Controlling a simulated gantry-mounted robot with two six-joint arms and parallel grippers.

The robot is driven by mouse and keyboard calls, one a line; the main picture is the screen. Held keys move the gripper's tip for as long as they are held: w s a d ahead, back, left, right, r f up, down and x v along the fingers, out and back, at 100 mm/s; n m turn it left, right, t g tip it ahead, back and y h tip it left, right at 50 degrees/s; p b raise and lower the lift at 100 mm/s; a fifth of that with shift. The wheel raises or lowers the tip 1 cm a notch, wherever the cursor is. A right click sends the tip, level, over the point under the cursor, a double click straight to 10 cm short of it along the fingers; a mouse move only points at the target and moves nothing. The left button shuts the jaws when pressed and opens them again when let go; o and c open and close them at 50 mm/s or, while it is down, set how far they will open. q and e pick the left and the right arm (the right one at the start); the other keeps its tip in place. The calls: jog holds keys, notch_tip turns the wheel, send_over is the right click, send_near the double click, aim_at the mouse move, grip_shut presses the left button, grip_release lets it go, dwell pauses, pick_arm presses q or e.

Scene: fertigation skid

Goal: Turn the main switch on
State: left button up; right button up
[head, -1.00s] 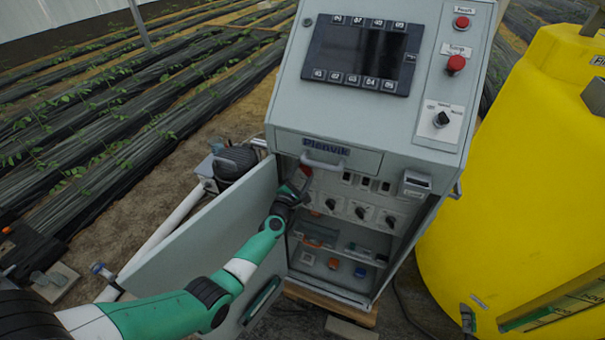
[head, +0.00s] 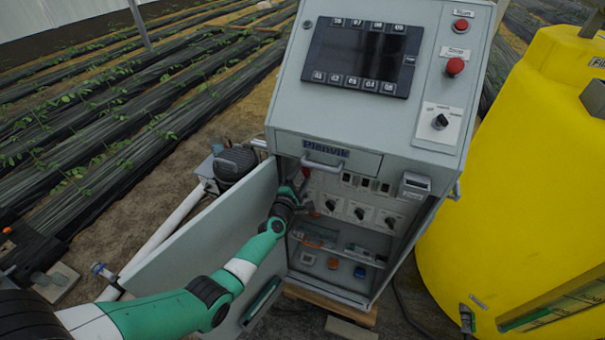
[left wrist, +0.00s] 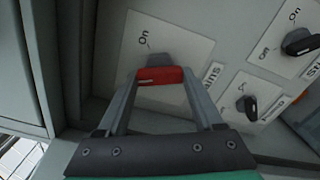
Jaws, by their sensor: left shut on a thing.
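The main switch has a red handle (left wrist: 160,76) on a grey base over a white plate (left wrist: 183,50) marked "On". In the left wrist view, the handle lies crosswise below the "On" mark, and the rest of the plate's lettering is hidden. My left gripper (left wrist: 159,80) is shut on the red handle, one finger at each end. In the head view, my left gripper (head: 299,187) reaches into the open cabinet (head: 350,283) at its upper left, where a bit of red shows. My right gripper is not in view.
The open door (head: 190,240) stands left of the cabinet, beside my left arm. Several black rotary switches (head: 360,213) sit right of the gripper. A drawer handle (head: 322,163) juts out just above. A yellow tank (head: 520,170) stands at the right.

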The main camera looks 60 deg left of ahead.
pick_arm(q)
jog(key=m, duration=0.3)
jog(key=shift+r+m+p, duration=0.1)
jog(key=shift+m+p, duration=0.2)
jog(key=shift+m, duration=0.1)
jog(key=m, duration=0.3)
jog(key=shift+m+p, duration=0.3)
jog(key=shift+p, duration=0.05)
jog(key=m+p, duration=0.1)
jog(key=m, duration=0.5)
jog(key=shift+r, duration=0.1)
jog(key=shift+m, duration=0.3)
jog(key=o, duration=1.4)
jog(key=shift+c, duration=0.2)
jog(key=shift+p, duration=0.3)
